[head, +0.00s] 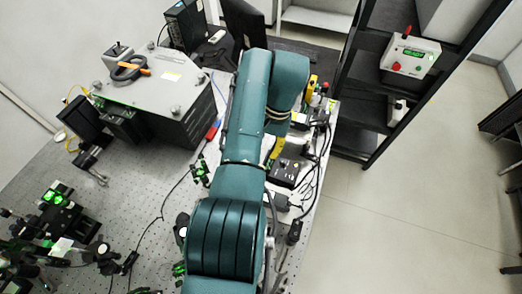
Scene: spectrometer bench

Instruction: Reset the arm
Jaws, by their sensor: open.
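My teal arm (240,170) runs down the middle of the head view, from a bent joint near the top to a thick ribbed joint (224,238) at the bottom edge. It passes over the optical bench (150,185) and hides part of it. My gripper is not visible in this view.
A large grey instrument box (160,98) stands left of the arm. Optical mounts with green lights (55,205) crowd the lower left. Cables and small devices, including a black box (285,173), line the bench's right side. A black shelf rack (375,100) stands right, beside open floor (400,220).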

